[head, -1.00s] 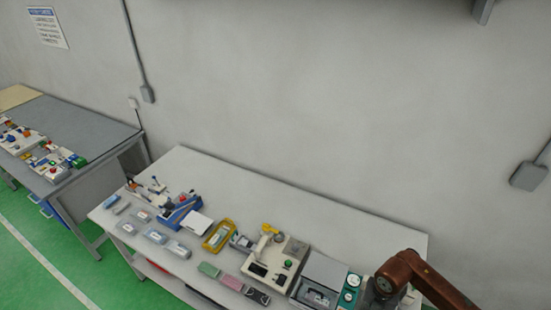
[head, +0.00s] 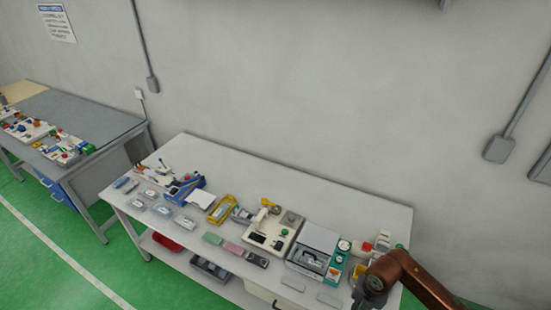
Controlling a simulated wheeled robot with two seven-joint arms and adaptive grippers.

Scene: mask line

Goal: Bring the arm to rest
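One brown arm of mine (head: 408,272) comes in from the lower right corner of the head view. Its grey end (head: 371,289) is over the right front edge of the white workbench (head: 260,174). The fingers there are too small and partly cut off, so I cannot tell whether this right gripper is open or shut. My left gripper and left arm do not show.
The workbench carries a blue holder (head: 187,187), a yellow tray (head: 222,209), a beige device (head: 270,229) and a grey box (head: 316,243). A grey table (head: 92,114) stands at the left. Green floor (head: 60,270) lies clear in front.

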